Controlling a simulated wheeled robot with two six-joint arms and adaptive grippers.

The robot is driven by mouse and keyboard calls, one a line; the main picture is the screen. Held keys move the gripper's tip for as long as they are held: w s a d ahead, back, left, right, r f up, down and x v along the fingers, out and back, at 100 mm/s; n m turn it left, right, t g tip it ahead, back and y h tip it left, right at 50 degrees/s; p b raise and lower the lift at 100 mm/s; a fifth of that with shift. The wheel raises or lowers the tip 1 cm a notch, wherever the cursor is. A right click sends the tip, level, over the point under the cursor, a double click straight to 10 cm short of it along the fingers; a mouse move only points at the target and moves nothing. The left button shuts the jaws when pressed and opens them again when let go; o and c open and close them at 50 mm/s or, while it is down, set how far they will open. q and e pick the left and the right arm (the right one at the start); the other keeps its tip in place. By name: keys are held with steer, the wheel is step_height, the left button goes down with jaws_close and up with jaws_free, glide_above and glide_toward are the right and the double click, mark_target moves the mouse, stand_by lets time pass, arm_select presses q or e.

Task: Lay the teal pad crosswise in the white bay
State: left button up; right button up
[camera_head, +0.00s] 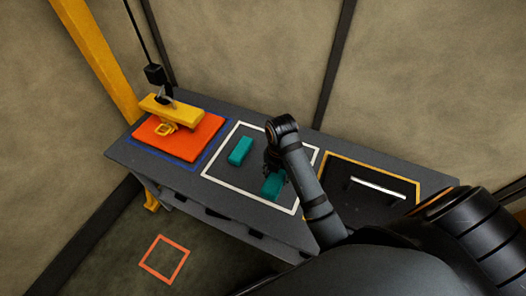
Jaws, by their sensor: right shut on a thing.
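The white bay (248,194) is a white outlined square in the middle of the dark bench. One teal pad (240,151) lies in its left half, with its long side running away from me. A second teal pad (272,187) is in the right half, near the front outline. My right gripper (274,172) is shut on this second pad from above, and the arm partly covers it. I cannot tell whether the held pad touches the bench. My left gripper is not in view.
An orange block (180,135) with a yellow hoist piece (173,111) on it sits in the blue-outlined bay at left. A yellow-outlined bay (372,164) at right holds a silver bar (378,188). An orange square (164,260) marks the floor.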

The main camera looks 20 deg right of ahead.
steer(key=shift+w+d+f+b, duration=0.3)
steer(key=shift+d+f+b, duration=0.25)
steer(key=shift+b, duration=0.45)
steer(key=shift+w+d+f+b, duration=0.25)
steer(key=shift+w+d, duration=0.25)
steer(key=shift+w+d+f+b, duration=0.25)
steer(key=shift+w+d, duration=0.2)
steer(key=w+d+f, duration=0.3)
steer(key=w+d+f+p, duration=0.1)
steer(key=w+d+f, duration=0.2)
steer(key=shift+w+f, duration=0.25)
steer(key=shift+w+d+f, duration=0.1)
steer(key=shift+w+f, duration=0.05)
steer(key=shift+f, duration=0.15)
steer(key=shift+w+d+f, duration=0.15)
steer(key=shift+w+f, duration=0.05)
steer(key=shift+f, duration=0.1)
step_height(320, 180, down, 2)
steer(key=shift+f, duration=0.25)
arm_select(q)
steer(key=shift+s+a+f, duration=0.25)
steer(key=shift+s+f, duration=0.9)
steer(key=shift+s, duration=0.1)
arm_select(e)
steer(key=shift+f, duration=0.3)
